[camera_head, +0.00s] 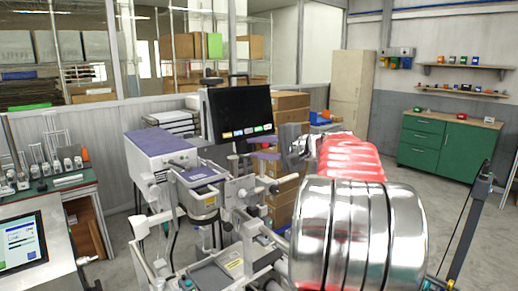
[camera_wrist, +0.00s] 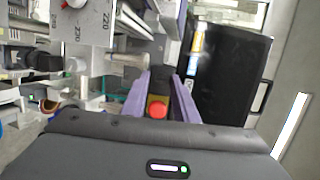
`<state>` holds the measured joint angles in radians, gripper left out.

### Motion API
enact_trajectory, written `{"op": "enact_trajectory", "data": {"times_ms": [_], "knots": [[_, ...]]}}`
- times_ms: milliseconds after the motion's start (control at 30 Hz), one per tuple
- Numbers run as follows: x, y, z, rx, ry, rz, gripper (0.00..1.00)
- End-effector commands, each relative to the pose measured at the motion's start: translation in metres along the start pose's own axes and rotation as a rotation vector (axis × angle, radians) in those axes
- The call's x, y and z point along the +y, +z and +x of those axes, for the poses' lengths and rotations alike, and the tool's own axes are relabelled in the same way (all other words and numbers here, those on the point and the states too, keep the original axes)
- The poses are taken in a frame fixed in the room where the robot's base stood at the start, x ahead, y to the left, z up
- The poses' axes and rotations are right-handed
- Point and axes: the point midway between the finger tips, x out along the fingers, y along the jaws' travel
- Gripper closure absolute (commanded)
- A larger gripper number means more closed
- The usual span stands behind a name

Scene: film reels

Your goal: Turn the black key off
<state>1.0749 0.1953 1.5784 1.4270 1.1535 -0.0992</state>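I cannot make out a black key in either view. In the wrist view, my gripper (camera_wrist: 160,95) has its two purple fingers apart, with nothing held between them. A red round button (camera_wrist: 158,109) on a yellow base shows in the gap between the fingers, beyond them. In the head view, my gripper (camera_head: 268,157) is small, beside the machine (camera_head: 208,190) and below the right part of the black monitor (camera_head: 240,112). The monitor also stands at the right of the wrist view (camera_wrist: 228,75).
Cardboard boxes (camera_head: 290,101) stand behind the machine. A green cabinet (camera_head: 445,145) is at the far right, with clear floor before it.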

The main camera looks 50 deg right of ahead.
Motion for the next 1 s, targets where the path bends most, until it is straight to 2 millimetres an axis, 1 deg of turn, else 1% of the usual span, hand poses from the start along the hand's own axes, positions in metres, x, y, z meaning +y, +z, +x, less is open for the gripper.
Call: {"op": "enact_trajectory", "data": {"times_ms": [233, 367, 467, 900, 1000], "knots": [[-0.001, -0.001, -0.005, 0.003, -0.002, -0.001, 0.73], [-0.002, -0.001, -0.018, 0.004, -0.003, -0.001, 0.73], [-0.002, -0.001, -0.033, 0.005, -0.002, -0.001, 0.73], [0.0, -0.001, -0.109, 0.005, -0.001, 0.0, 0.73], [0.001, -0.001, -0.123, 0.004, 0.0, 0.0, 0.73]]}}
